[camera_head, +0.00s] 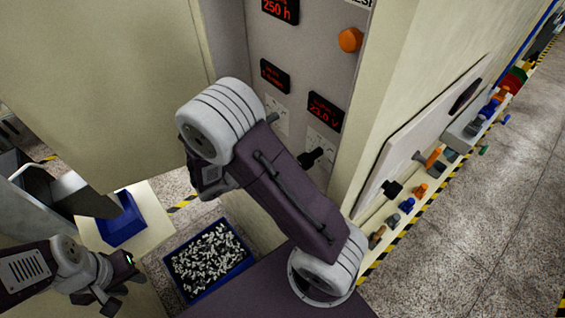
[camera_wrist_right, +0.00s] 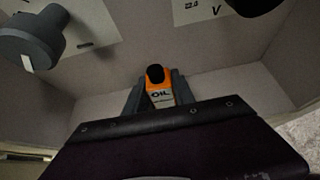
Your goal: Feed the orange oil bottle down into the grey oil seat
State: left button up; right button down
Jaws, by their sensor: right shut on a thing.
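In the right wrist view, the orange oil bottle (camera_wrist_right: 159,88) has a black cap and a white label reading OIL. My right gripper (camera_wrist_right: 155,97) is shut on it, with one grey finger on each side. In the head view my right arm hides this gripper and the bottle. A dark grey round fitting (camera_wrist_right: 33,42) juts from the panel at the upper left of the wrist view; I cannot tell whether it is the oil seat. My left gripper (camera_head: 118,287) is at the lower left of the head view, away from the panel; its finger gap is unclear.
The machine panel (camera_head: 325,60) carries red displays, an orange knob (camera_head: 349,40) and black fittings (camera_head: 312,157). A blue bin (camera_head: 210,260) of small parts stands below. A ledge with coloured parts (camera_head: 420,191) runs along the right. The floor at far right is clear.

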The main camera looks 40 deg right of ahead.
jog(key=shift+f+b, duration=0.5)
jog(key=shift+f, duration=0.2)
jog(key=c, duration=1)
grip_release()
jog(key=shift+o, duration=0.2)
jog(key=shift+r, duration=0.1)
jog(key=b+v, duration=0.2)
jog(key=v, duration=0.7)
